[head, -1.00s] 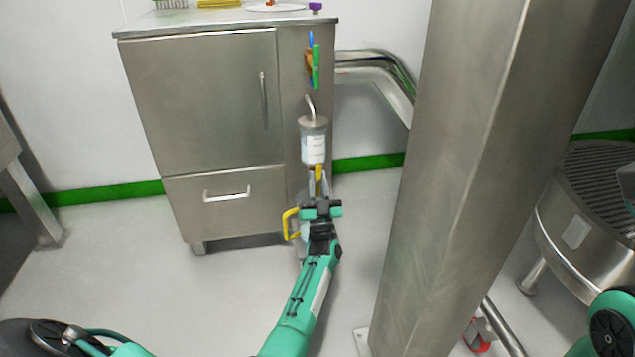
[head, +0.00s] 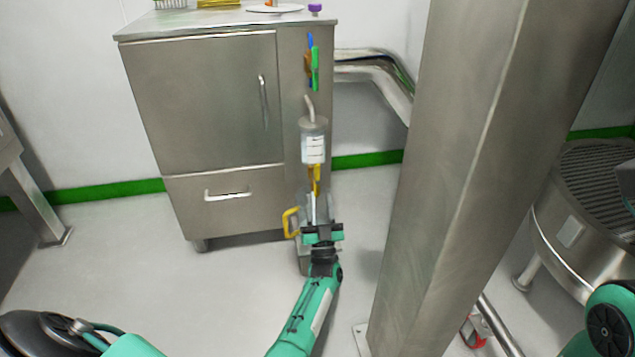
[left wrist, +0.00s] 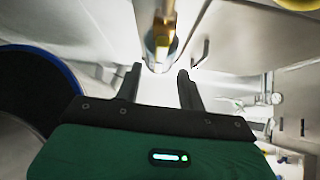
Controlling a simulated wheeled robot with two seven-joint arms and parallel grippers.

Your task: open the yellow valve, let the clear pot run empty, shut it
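The clear pot (head: 313,147) with a white label hangs upright at the right side of the steel cabinet; I cannot tell its liquid level. The yellow valve (head: 315,180) is right below it, its lever looking roughly upright. In the left wrist view the yellow valve (left wrist: 163,40) shows just beyond the fingertips. My left gripper (head: 322,228) is below and in front of the valve; its fingers (left wrist: 160,82) are apart with nothing between them. A clear vessel with a yellow handle (head: 289,222) stands under the valve, partly hidden by my gripper. My right gripper is out of view.
The steel cabinet (head: 215,105) stands behind and left of the pot. Coloured clips (head: 313,65) hang above the pot. A thick steel column (head: 450,180) rises close on the right, with a round steel vessel (head: 585,225) beyond. The floor at left is clear.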

